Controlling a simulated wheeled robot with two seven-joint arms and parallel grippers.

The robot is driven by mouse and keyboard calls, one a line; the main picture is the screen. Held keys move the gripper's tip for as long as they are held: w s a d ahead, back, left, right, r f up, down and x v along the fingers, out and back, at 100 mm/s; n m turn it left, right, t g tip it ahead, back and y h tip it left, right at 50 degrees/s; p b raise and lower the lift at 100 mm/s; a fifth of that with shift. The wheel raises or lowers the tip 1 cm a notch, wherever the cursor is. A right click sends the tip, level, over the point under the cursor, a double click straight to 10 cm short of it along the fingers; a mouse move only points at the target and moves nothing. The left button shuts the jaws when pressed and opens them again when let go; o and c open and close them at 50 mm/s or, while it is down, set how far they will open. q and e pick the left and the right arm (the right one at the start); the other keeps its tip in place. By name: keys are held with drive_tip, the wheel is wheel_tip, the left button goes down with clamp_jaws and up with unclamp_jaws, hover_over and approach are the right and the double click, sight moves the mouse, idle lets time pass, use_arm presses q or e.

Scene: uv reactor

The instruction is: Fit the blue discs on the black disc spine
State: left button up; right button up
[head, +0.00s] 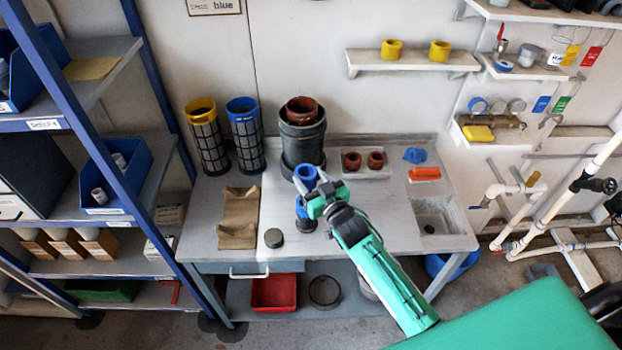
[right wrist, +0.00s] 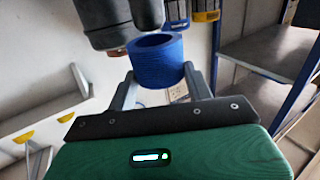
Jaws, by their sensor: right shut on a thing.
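My right gripper (head: 318,190) reaches in over the middle of the bench and is shut on a blue disc (head: 305,174), a thick ring with an open centre. In the right wrist view this blue disc (right wrist: 158,62) sits between the two fingers, its hollow top showing. Just below the gripper, a dark upright piece (head: 305,224) stands on the bench with blue (head: 303,208) around its upper part; it looks like the black disc spine, but the gripper partly hides it. I cannot tell whether the held disc touches it. My left gripper is not in view.
A tall dark cylinder (head: 301,140) with a reddish-brown ring on top stands behind the held disc. Yellow-topped (head: 207,138) and blue-topped (head: 246,137) mesh cylinders stand left of it. A tray (head: 376,175) holds two brown rings.

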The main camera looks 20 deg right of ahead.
drive_tip(key=shift+f, duration=0.25)
idle(0.4)
drive_tip(key=shift+f+b, duration=2.75)
drive_tip(key=shift+f, duration=1.05)
drive_tip(key=shift+f, duration=0.1)
drive_tip(key=o, duration=1.1)
drive_tip(key=shift+c, duration=0.2)
drive_tip(key=shift+s, duration=0.1)
drive_tip(key=b+v, duration=0.3)
drive_tip(key=v, duration=1)
drive_tip(key=shift+s, duration=0.35)
